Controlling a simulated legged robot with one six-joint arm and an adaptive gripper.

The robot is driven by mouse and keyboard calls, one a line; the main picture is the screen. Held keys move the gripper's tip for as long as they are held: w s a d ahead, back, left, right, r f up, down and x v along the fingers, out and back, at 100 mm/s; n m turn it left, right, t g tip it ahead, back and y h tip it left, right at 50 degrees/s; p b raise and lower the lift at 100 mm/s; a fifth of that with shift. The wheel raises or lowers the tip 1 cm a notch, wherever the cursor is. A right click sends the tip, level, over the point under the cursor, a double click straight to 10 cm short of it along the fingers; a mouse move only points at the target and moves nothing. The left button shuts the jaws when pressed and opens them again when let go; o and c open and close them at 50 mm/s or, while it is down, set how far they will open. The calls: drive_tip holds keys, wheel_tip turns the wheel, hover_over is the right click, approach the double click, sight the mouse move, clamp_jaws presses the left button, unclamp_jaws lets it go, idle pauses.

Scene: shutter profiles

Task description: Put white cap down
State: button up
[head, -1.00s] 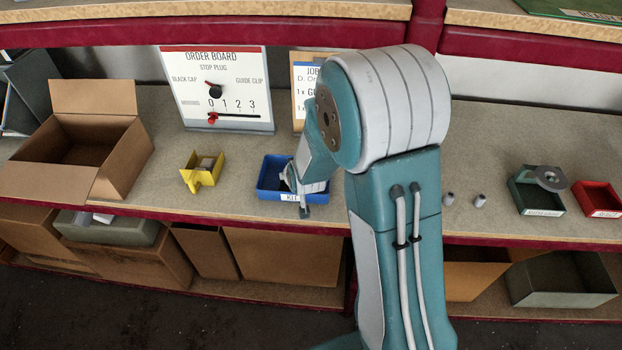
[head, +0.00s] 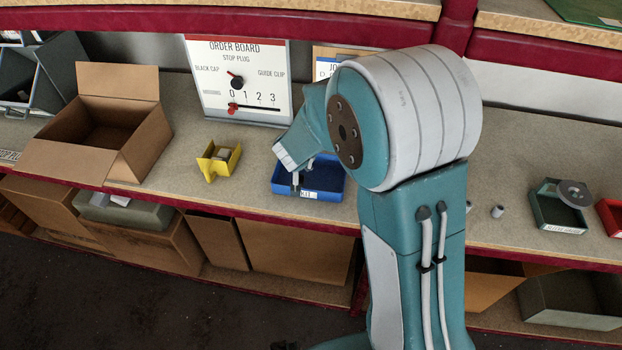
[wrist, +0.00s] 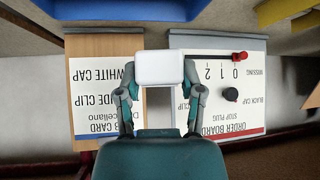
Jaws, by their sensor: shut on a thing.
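The white cap (wrist: 160,67) is held between the two fingers of my gripper (wrist: 160,84) in the wrist view. My gripper is shut on it. In the head view my gripper (head: 302,180) is over the blue kit tray (head: 335,192), near its left side. I cannot make out the cap clearly there. The tray edge also shows at the top of the wrist view (wrist: 115,10). Any gap between the cap and the tray floor is hard to judge.
A yellow bin (head: 211,165) and an open cardboard box (head: 60,160) stand left of the tray. The order board (head: 243,105) and job card (head: 325,66) stand behind. A small grey piece (head: 497,212) and a green bin (head: 548,213) are at right.

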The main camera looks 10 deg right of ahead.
drive_tip(key=shift+a+r, duration=0.25)
drive_tip(key=shift+a, duration=0.25)
drive_tip(key=s+a+r+m+h, duration=0.2)
drive_tip(key=s+a, duration=0.2)
drive_tip(key=a, duration=0.4)
hover_over(320, 182)
drive_tip(key=s+a, duration=0.1)
drive_tip(key=s, duration=0.1)
wheel_tip(320, 182, down, 10)
drive_tip(key=shift+s, duration=0.1)
drive_tip(key=shift+d+f, duration=0.1)
drive_tip(key=shift+f, duration=1.55)
drive_tip(key=o, duration=0.8)
drive_tip(key=shift+c, duration=0.2)
